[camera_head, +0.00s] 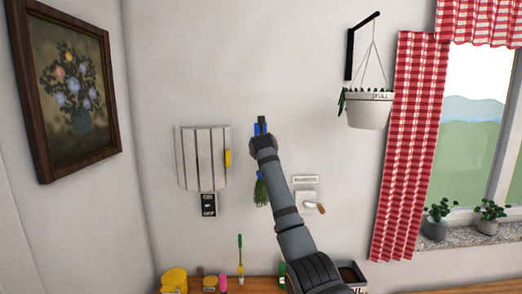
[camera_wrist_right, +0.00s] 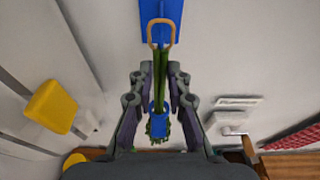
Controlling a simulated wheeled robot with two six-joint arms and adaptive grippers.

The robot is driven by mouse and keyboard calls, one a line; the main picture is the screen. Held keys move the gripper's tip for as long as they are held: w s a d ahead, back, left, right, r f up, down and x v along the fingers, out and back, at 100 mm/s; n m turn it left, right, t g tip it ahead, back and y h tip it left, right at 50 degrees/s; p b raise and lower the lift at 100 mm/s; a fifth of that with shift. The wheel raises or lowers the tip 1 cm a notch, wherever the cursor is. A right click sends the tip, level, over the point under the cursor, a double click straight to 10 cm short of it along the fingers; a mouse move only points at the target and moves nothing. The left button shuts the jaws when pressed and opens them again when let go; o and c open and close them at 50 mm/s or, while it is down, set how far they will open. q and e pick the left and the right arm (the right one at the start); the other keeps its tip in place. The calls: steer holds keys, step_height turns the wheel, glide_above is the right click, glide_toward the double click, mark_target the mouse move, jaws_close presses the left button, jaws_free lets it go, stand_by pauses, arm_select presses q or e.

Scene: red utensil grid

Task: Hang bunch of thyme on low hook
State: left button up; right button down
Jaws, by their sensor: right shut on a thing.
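The bunch of thyme (camera_wrist_right: 162,65) has green stems, a blue band near its leaves and a tan loop at its stem end. My right gripper (camera_wrist_right: 160,78) is shut on its stems. In the head view the gripper (camera_head: 262,138) is at the wall, and the thyme's leafy end (camera_head: 261,192) hangs below it, partly hidden by my arm. A blue hook plate (camera_wrist_right: 160,10) is on the wall; the loop overlaps its lower end. I cannot tell whether the loop is around the hook. The plate (camera_head: 256,129) is mostly hidden in the head view. My left gripper is out of view.
A slatted white panel (camera_head: 198,155) with a yellow piece is left of my gripper. A small white fixture with a wooden handle (camera_head: 308,204) is to the right. A planter (camera_head: 367,108) hangs at upper right. Several items stand on the counter below.

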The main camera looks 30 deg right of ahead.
steer(key=shift+f, duration=0.75)
steer(key=c, duration=1.2)
jaws_free()
steer(key=shift+b, duration=0.3)
steer(key=shift+s+a+f, duration=0.1)
steer(key=shift+s+a, duration=0.05)
steer(key=shift+s, duration=0.1)
steer(key=s+a+b, duration=0.1)
steer(key=s, duration=0.1)
steer(key=s+a+b, duration=0.1)
steer(key=s+a, duration=0.1)
steer(key=s+a+b, duration=0.1)
steer(key=s+b, duration=0.1)
steer(key=s, duration=0.1)
steer(key=shift+s+a, duration=0.1)
steer(key=shift+a, duration=0.1)
